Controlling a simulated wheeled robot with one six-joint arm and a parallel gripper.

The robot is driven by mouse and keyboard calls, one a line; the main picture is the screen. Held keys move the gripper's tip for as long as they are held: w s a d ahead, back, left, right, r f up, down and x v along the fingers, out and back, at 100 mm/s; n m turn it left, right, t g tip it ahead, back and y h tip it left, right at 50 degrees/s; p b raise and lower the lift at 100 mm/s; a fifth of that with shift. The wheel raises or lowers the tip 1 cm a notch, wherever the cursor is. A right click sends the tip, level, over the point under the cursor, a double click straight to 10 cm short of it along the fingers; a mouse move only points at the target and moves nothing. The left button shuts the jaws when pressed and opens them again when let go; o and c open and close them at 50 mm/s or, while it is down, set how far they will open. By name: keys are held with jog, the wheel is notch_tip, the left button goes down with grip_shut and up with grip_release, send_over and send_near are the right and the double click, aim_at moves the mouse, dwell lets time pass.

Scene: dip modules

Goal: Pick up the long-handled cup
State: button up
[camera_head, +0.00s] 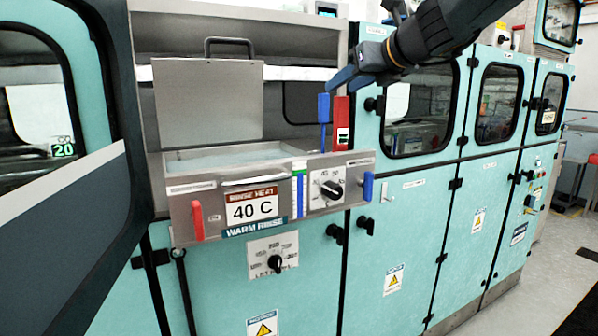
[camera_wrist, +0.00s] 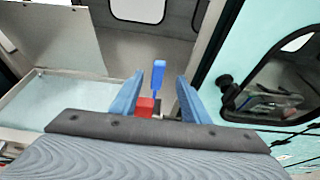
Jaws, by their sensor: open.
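A blue upright handle (camera_head: 323,108) stands at the right end of the rinse bath, just left of a red block (camera_head: 341,122). I take it for the long-handled cup's handle; no cup bowl shows. My gripper (camera_head: 345,76) is just above and to the right of the handle top, its blue fingers pointing down and left. In the wrist view, the blue handle (camera_wrist: 158,76) appears between the two open fingers, and the red block (camera_wrist: 145,107) shows low between them. Nothing is held. Whether the fingers flank the handle or are still short of it, I cannot tell.
The bath (camera_head: 225,158) is open, its steel lid (camera_head: 207,100) raised behind it. A front panel (camera_head: 270,195) carries a 40 C display and a knob. A teal cabinet wall with windows (camera_head: 418,110) stands to the right. Free floor lies at the lower right.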

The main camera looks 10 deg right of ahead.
aim_at(326, 95)
jog(key=shift+p+x, duration=0.35)
jog(key=shift+x, duration=3.6)
jog(key=shift+s+a, duration=0.1)
jog(key=c, duration=1)
jog(key=shift+r, duration=0.1)
